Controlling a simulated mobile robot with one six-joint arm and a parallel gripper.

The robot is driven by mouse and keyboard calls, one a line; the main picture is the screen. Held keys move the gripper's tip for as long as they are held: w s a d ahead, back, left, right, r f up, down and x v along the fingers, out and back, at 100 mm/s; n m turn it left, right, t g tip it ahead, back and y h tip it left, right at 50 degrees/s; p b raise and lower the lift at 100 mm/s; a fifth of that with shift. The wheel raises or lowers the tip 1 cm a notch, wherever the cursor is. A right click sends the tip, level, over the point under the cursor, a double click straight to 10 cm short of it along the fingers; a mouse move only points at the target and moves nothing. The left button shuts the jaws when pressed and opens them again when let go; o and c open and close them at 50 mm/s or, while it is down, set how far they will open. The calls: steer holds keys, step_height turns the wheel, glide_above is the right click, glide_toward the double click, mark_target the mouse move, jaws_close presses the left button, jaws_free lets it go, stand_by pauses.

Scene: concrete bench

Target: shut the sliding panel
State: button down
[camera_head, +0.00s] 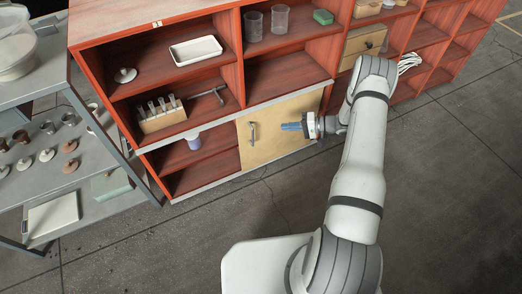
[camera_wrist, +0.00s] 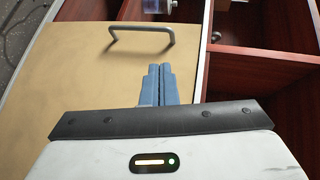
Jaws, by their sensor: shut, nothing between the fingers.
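The tan sliding panel (camera_head: 272,152) covers the right part of the red shelf's lower bay. The left part of that bay is open. The panel's grey bar handle (camera_head: 252,133) is near its left edge. My gripper (camera_head: 284,127) is in front of the panel, to the right of the handle, with its blue fingers together and empty. In the wrist view the panel (camera_wrist: 65,75) fills the left and middle, and the handle (camera_wrist: 141,30) lies beyond my fingertips (camera_wrist: 159,67), apart from them. I cannot tell whether the fingers touch the panel.
A purple-white container (camera_head: 193,141) stands inside the open bay. Above are a wooden rack (camera_head: 161,116), a white tray (camera_head: 196,51) and two clear beakers. A wooden drawer (camera_head: 362,43) is at upper right. A grey metal shelf stands left. The floor in front is clear.

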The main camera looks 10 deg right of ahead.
step_height(320, 180, down, 11)
steer(key=d+m+t+b, duration=0.1)
steer(key=d+t+b, duration=0.1)
steer(key=t, duration=0.1)
steer(key=b, duration=0.2)
glide_toward(256, 137)
steer(key=x, duration=0.4)
steer(key=shift+w+f, duration=0.1)
steer(key=shift+f, duration=0.05)
steer(key=shift+s+a+f+b, duration=0.1)
steer(key=shift+s+a+b, duration=0.25)
steer(key=shift+a, duration=0.55)
steer(key=shift+s+a+f+b, duration=0.1)
steer(key=shift+s+a+b, duration=0.2)
steer(key=shift+a, duration=0.6)
steer(key=shift+s, duration=0.1)
